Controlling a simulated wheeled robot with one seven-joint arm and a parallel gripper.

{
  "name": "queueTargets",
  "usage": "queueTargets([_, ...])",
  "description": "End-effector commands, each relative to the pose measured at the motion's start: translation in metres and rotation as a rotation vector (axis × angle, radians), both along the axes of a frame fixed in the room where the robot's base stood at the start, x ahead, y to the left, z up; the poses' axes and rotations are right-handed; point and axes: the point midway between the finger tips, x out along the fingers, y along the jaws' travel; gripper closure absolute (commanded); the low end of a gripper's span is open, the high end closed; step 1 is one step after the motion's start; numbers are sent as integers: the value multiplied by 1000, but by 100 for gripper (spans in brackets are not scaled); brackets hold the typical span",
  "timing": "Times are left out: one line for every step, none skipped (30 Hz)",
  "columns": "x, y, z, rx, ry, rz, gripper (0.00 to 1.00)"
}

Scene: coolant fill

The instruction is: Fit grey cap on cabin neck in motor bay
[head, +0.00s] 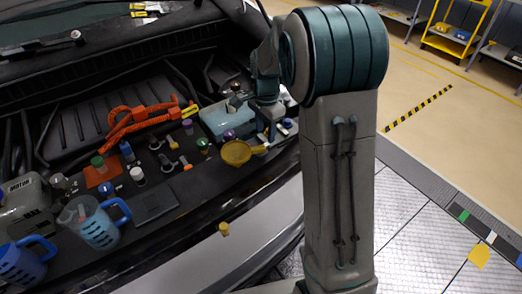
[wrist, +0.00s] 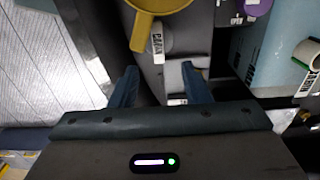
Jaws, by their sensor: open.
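My gripper (wrist: 160,86) is open, with its two blue fingers apart and nothing clearly held between them. In the head view my gripper (head: 268,122) is over the right part of the motor bay, partly hidden by my arm. In the wrist view a tag reading CABIN (wrist: 158,42) lies just beyond the fingers, beside a yellow round-bowled tool. A pale grey piece (wrist: 182,74) with a tag shows near the right finger; I cannot tell if it is the grey cap. The cabin neck itself is not clearly visible.
The yellow round-bowled tool (head: 236,152) lies near the bay's front edge. A pale blue tank (head: 222,117) stands beside my gripper.

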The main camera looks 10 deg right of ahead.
Motion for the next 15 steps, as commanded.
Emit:
queueTargets([-1,0,-8,0,4,0,57])
queueTargets([-1,0,-11,0,2,0,57])
queueTargets([-1,0,-14,1,1,0,57])
queueTargets([-1,0,-16,1,1,1,57])
queueTargets([0,0,-17,1,1,1,57])
queueTargets([0,0,-19,1,1,1,57])
queueTargets([-1,0,-21,1,1,1,57])
queueTargets([-1,0,-24,1,1,1,57])
queueTargets([-2,0,-28,1,4,1,57])
queueTargets([-2,0,-33,0,4,1,57])
queueTargets([-2,0,-37,0,4,2,57])
queueTargets([-2,1,-44,1,5,2,57])
queueTargets([-3,1,-49,1,5,2,57])
queueTargets([-3,1,-53,0,4,2,57])
queueTargets([-2,0,-59,1,4,2,57])
